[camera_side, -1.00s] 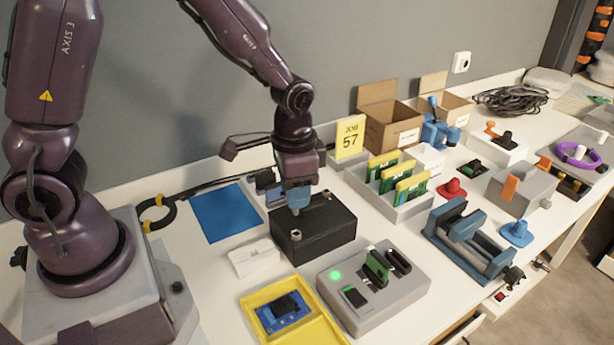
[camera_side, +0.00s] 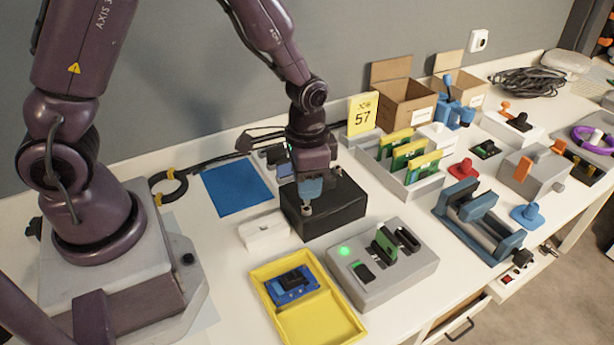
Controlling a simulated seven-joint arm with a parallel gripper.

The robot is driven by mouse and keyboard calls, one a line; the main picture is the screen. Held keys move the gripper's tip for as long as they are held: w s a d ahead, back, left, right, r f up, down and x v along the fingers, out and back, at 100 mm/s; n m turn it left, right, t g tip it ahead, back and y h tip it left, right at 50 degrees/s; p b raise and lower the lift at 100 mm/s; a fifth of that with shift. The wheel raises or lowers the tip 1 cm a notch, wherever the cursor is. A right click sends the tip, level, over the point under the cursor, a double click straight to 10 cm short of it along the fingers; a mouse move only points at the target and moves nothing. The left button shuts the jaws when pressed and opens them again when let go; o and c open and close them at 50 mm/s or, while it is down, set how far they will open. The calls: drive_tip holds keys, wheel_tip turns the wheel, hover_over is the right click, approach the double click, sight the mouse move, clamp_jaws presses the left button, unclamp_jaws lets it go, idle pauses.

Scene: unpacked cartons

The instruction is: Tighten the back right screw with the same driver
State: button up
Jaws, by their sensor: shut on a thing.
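A black box (camera_side: 335,214) stands on the white bench, in the middle of the view. My gripper (camera_side: 310,190) is over the left part of its top, pointing down. It is shut on the driver, which the blue-grey jaws mostly hide. A small silver post (camera_side: 307,209) shows directly below the jaws, at the box's front left corner. I cannot tell whether it touches what I hold. The back right screw is too small and too close behind the gripper to make out clearly.
A white block (camera_side: 264,231) is left of the box. A grey test unit (camera_side: 372,287) with a green light and an open yellow case (camera_side: 318,322) are in front. A grey rack of green-and-yellow cards (camera_side: 398,177) is at right. A blue mat (camera_side: 237,187) lies behind left.

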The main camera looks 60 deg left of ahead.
drive_tip(key=shift+f, duration=0.9)
drive_tip(key=m, duration=1.4)
drive_tip(key=shift+m, duration=0.3)
drive_tip(key=m, duration=0.5)
drive_tip(key=shift+s, duration=0.1)
drive_tip(key=shift+n, duration=0.9)
